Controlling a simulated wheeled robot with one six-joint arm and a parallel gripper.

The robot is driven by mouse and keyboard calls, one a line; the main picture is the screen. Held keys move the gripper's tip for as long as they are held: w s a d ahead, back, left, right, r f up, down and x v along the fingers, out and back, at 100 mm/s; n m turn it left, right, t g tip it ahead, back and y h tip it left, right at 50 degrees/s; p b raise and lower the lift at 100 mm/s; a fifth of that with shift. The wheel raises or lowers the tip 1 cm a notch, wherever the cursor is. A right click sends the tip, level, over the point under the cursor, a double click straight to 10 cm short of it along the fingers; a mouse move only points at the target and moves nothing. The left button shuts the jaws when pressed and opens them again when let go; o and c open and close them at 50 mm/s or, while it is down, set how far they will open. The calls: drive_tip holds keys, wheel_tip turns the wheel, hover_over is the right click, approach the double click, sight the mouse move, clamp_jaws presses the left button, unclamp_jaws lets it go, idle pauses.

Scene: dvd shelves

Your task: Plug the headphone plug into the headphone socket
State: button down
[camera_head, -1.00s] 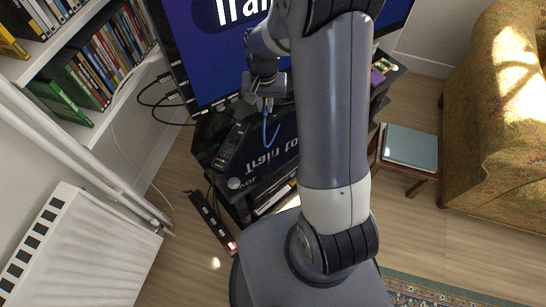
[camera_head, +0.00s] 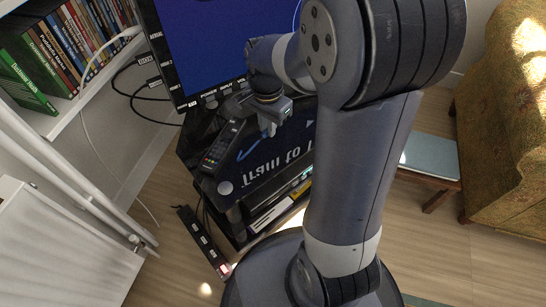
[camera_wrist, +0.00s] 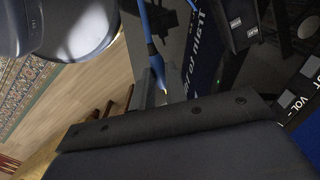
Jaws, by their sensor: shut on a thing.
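The blue headphone plug (camera_wrist: 153,52) with a gold tip shows in the wrist view, pointing down in the picture. It hangs apart from the television edge. My gripper (camera_head: 268,122) is shut on it, above the glossy black stand in front of the television (camera_head: 205,50); the jaws themselves are not clear in the wrist view. The blue cable (camera_head: 250,146) loops below the gripper. White labels run along the television's left and lower bezel. The headphone socket cannot be made out in either view.
A remote control (camera_head: 220,147) lies on the black stand (camera_head: 235,190). Black cables (camera_head: 135,92) plug into the television's left side, next to the bookshelf (camera_head: 62,118). A power strip (camera_head: 203,243) lies on the floor. A small table (camera_head: 431,160) and armchair (camera_head: 505,130) stand right.

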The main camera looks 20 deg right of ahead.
sight(268, 156)
drive_tip(key=shift+f, duration=0.1)
idle(0.3)
wheel_tip(268, 156, down, 10)
drive_tip(key=b, duration=0.3)
drive_tip(key=shift+r+b, duration=0.2)
drive_tip(key=shift+b, duration=0.1)
drive_tip(key=shift+f, duration=0.15)
drive_tip(key=c, duration=1.4)
unclamp_jaws()
drive_tip(key=shift+c, duration=0.2)
drive_tip(key=shift+b, duration=0.35)
drive_tip(key=r+p, duration=0.1)
drive_tip(key=r, duration=0.2)
drive_tip(key=r+p, duration=0.2)
drive_tip(key=r, duration=0.2)
drive_tip(key=r+p, duration=0.2)
drive_tip(key=r, duration=0.1)
drive_tip(key=shift+w+d+r, duration=0.1)
drive_tip(key=shift+d+r, duration=0.15)
drive_tip(key=shift+r, duration=0.15)
